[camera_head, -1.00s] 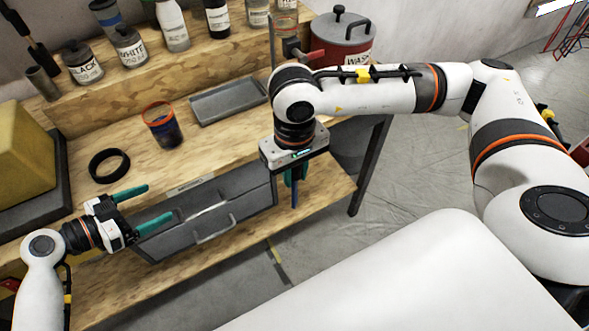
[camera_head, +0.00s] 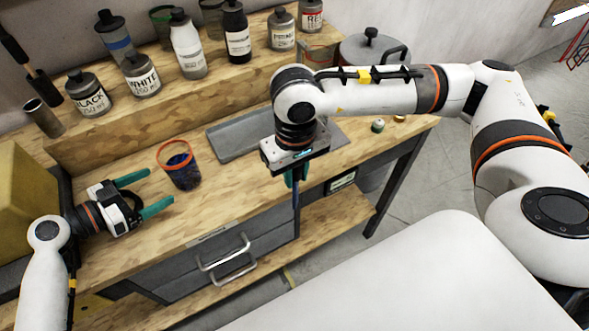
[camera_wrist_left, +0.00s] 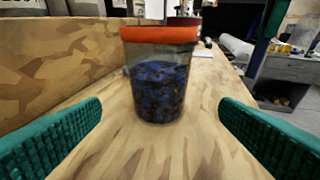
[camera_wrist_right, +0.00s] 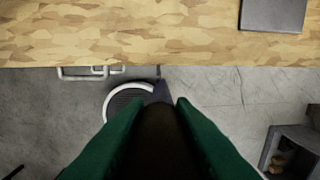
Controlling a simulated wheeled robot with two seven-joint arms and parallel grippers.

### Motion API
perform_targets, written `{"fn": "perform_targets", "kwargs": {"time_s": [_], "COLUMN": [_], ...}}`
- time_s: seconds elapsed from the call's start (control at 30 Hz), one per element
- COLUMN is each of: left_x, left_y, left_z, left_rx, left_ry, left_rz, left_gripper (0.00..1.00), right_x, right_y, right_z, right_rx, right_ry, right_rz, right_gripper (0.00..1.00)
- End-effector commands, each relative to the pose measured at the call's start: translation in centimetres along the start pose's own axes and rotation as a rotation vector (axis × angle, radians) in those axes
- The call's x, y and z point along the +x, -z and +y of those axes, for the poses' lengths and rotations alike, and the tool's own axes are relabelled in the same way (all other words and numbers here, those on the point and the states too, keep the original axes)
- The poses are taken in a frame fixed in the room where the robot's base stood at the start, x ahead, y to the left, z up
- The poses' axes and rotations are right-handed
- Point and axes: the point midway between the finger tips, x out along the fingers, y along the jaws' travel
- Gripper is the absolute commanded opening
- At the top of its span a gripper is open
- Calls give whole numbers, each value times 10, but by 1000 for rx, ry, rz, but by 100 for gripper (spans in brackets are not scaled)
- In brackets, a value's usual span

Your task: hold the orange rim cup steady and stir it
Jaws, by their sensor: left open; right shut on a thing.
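The orange rim cup (camera_head: 182,170), clear with dark blue contents, stands upright on the wooden bench. It also shows in the left wrist view (camera_wrist_left: 160,85), centred ahead of the fingers. My left gripper (camera_head: 161,188) is open just left of the cup, its green fingers pointing at it; I see no contact. My right gripper (camera_head: 292,178) is shut on a thin dark blue stick (camera_head: 296,215), which hangs down in front of the bench's front edge, right of the cup. In the right wrist view the stick (camera_wrist_right: 160,135) is dark between the green fingers.
A grey tray (camera_head: 228,136) lies behind and right of the cup. Several bottles, including the WHITE one (camera_head: 141,77), stand on the raised shelf (camera_head: 160,115). A lidded pot (camera_head: 372,52) is at the back right. Drawer handles (camera_head: 225,262) stick out below the bench top.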

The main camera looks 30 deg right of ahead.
Motion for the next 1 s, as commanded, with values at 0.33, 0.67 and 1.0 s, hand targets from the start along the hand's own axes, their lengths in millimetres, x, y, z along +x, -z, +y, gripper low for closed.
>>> {"fn": "perform_targets", "kwargs": {"time_s": [0.33, 0.67, 1.0], "left_x": [54, 76, 76], "left_y": [4, 1, 0], "left_z": [0, 0, 0], "left_rx": [5, 2, 2], "left_ry": [0, 0, 0], "left_rz": [-2, 0, 1], "left_gripper": [85, 85, 78], "right_x": [14, 28, 27], "right_y": [0, 0, 0], "right_z": [0, 0, 0], "right_rx": [0, 0, 0], "right_ry": [0, 0, 0], "right_rz": [0, 0, 0], "right_gripper": [2, 2, 2]}}
